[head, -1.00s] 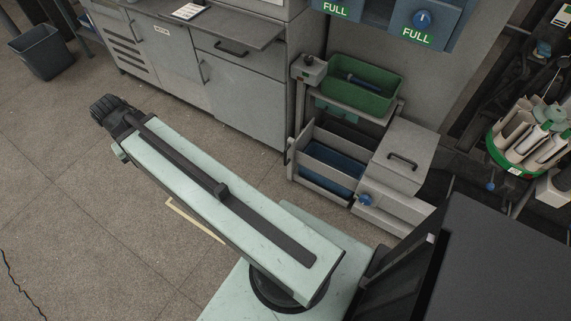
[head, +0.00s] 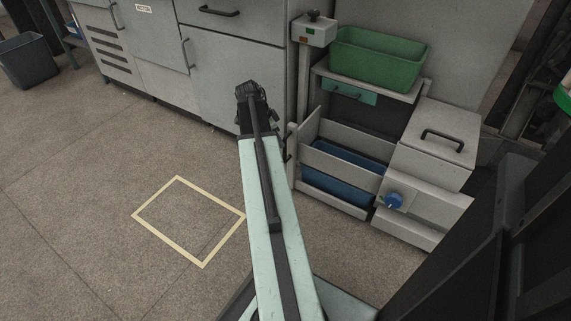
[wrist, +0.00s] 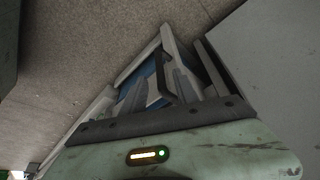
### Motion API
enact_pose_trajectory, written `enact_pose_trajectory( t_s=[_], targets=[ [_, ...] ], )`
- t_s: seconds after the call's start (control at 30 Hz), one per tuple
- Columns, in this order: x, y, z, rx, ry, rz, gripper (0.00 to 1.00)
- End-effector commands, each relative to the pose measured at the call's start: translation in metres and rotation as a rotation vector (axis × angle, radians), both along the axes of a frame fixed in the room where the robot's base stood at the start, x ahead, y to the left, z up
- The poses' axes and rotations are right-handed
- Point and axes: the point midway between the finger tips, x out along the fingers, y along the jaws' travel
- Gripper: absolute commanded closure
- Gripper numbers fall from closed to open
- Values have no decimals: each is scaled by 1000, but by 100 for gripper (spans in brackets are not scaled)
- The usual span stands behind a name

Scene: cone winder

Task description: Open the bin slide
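The bin slide (head: 338,163) appears to be the low grey-railed frame under the shelf, with a blue bin (head: 338,185) inside it. A dark upright handle (head: 290,142) is at its left end. How far the slide is out is hard to tell. My gripper (head: 248,92) is at the dark far end of my arm, left of the slide and apart from it in the picture. In the wrist view, my gripper's green housing fills the bottom, with the slide, blue bin and dark handle (wrist: 163,75) beyond.
A green bin (head: 378,60) stands on the shelf above. A grey box (head: 438,133) with a black handle and blue knob (head: 394,200) adjoins on the right. Grey cabinets (head: 230,75) stand behind my arm. The floor around a yellow taped rectangle (head: 190,264) is clear.

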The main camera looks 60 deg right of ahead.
Motion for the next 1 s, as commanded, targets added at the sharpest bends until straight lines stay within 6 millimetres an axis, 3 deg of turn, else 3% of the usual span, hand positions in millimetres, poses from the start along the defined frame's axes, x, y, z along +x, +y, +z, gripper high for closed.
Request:
enact_pose_trajectory(
  t_s=[0.27, 0.7, 1.0],
  targets=[
    [-3, -4, -8, -4, -2, -11, 64],
    [-17, -25, -73, -2, -1, -9, 64],
    [-19, -27, -72, -2, -1, -9, 64]
  ],
)
